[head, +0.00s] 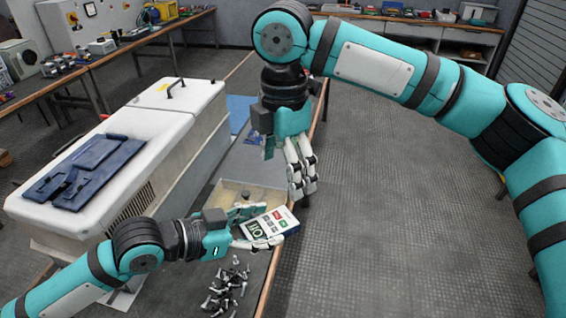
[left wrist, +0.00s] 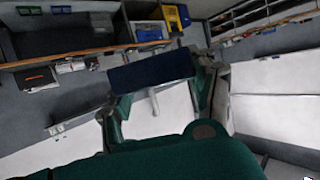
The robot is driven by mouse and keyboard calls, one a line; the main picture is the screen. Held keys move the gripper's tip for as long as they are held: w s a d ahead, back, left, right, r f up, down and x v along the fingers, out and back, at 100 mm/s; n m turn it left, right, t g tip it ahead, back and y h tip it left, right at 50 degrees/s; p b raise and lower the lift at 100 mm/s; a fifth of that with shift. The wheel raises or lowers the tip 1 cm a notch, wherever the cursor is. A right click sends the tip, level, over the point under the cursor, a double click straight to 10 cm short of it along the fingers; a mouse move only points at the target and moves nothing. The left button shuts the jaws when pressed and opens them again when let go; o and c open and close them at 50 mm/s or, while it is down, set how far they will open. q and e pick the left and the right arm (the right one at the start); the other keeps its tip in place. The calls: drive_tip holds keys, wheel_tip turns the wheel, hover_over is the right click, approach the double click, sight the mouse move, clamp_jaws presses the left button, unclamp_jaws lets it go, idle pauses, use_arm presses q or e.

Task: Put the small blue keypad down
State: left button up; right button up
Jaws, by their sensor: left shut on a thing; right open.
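The small keypad (head: 272,224) has a white face with red and green buttons and dark edges in the head view. My left gripper (head: 258,228) is shut on it, with fingers along its sides. The keypad is over the right edge of the grey bench. In the left wrist view a dark blue face of the held thing (left wrist: 152,71) shows between the fingers; the buttons are hidden there. My right gripper (head: 301,180) is open and empty, pointing down above and behind the keypad.
A shallow beige tray (head: 222,190) lies on the bench behind the keypad, partly hidden by my left gripper. Several loose bolts (head: 226,291) lie in front. A white cabinet (head: 150,125) bearing dark blue panels (head: 85,170) stands left. The floor (head: 400,200) at right is clear.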

sight(284, 216)
wheel_tip(284, 216, down, 12)
drive_tip(key=shift+r, duration=0.15)
idle(0.3)
drive_tip(key=shift+w, duration=0.1)
drive_tip(key=c, duration=1.3)
use_arm(q)
drive_tip(key=o, duration=1.3)
